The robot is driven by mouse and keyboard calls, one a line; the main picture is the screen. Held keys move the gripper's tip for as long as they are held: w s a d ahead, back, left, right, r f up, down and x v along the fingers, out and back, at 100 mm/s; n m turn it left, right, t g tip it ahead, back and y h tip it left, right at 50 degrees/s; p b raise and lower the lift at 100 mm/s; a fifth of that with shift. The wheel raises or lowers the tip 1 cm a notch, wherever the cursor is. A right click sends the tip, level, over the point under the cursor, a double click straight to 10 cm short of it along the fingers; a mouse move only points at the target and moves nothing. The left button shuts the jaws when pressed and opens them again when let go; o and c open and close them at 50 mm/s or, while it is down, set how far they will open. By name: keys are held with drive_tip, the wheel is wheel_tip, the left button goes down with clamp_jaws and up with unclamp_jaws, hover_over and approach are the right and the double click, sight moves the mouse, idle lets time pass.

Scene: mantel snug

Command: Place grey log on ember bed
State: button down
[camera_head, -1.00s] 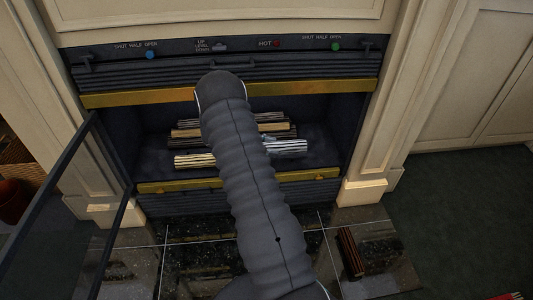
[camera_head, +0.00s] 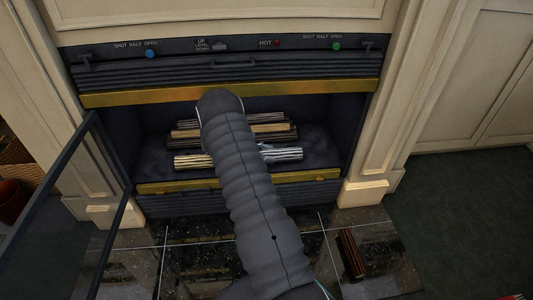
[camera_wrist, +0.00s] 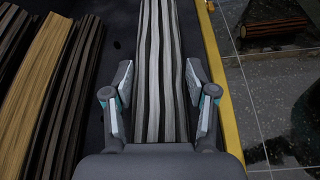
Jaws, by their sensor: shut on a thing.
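The grey log (camera_wrist: 161,70), striped pale and dark, lies lengthwise between my gripper's fingers (camera_wrist: 160,98) in the wrist view. My gripper is shut on it. In the head view the grey log (camera_head: 283,154) shows to the right of my arm, at the front of the firebox, and a pale end shows to the left. My arm hides its middle and most of my gripper. The dark ember bed (camera_head: 322,148) lies beneath and around it. I cannot tell whether the log touches the bed.
Behind the grey log lie a tan log (camera_wrist: 37,70) and dark logs (camera_wrist: 78,90), parallel to it. A gold rail (camera_wrist: 218,70) runs along the front edge. Another dark log (camera_head: 351,254) lies on the tiled hearth. A glass door (camera_head: 75,210) stands open at left.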

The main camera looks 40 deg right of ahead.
drive_tip(key=shift+c, duration=1.7)
unclamp_jaws()
drive_tip(key=shift+f, duration=0.1)
drive_tip(key=shift+r+p, duration=0.3)
drive_tip(key=shift+r, duration=0.05)
drive_tip(key=v, duration=1.2)
drive_tip(key=shift+f, duration=0.1)
